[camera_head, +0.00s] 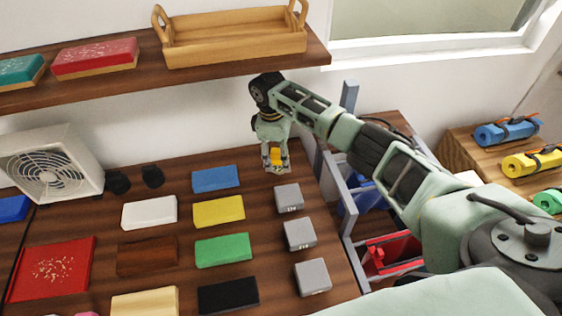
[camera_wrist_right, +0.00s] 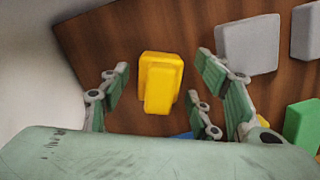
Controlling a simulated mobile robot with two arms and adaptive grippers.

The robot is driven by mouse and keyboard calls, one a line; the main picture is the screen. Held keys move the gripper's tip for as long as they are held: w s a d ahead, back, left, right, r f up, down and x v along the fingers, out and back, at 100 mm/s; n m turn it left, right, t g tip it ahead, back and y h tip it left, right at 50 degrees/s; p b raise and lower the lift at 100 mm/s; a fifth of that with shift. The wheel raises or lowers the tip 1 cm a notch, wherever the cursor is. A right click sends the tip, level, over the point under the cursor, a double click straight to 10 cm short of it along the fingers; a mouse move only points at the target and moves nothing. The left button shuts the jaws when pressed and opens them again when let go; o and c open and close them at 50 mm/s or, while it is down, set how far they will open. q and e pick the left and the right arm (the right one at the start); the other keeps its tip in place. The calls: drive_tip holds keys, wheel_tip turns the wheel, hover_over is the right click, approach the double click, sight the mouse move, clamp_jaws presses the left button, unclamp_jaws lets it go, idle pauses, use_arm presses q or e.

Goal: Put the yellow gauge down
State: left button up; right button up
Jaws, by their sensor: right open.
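The yellow gauge (camera_head: 277,158) is at the back right of the dark wooden counter, between the fingers of my right gripper (camera_head: 276,166). In the right wrist view the yellow gauge (camera_wrist_right: 160,82) is a stepped yellow block over the brown counter top. My right gripper (camera_wrist_right: 160,95) is open there, with its green finger pads on both sides of the gauge and gaps between. The gauge seems to stand on the counter, but its underside is hidden. My left gripper is not in view.
Grey blocks (camera_head: 288,197) stand in a column in front of the gauge. Coloured swatches, including a blue one (camera_head: 215,178) and a yellow one (camera_head: 218,211), lie to the left. A shelf with a wooden tray (camera_head: 236,50) hangs above. A fan (camera_head: 50,170) stands far left.

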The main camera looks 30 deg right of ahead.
drive_tip(key=shift+w+a+r+b, duration=0.1)
drive_tip(key=shift+r+b, duration=0.1)
drive_tip(key=shift+r, duration=0.9)
drive_tip(key=shift+w+a+r+b, duration=0.1)
drive_tip(key=shift+r+b, duration=0.05)
drive_tip(key=shift+r, duration=0.95)
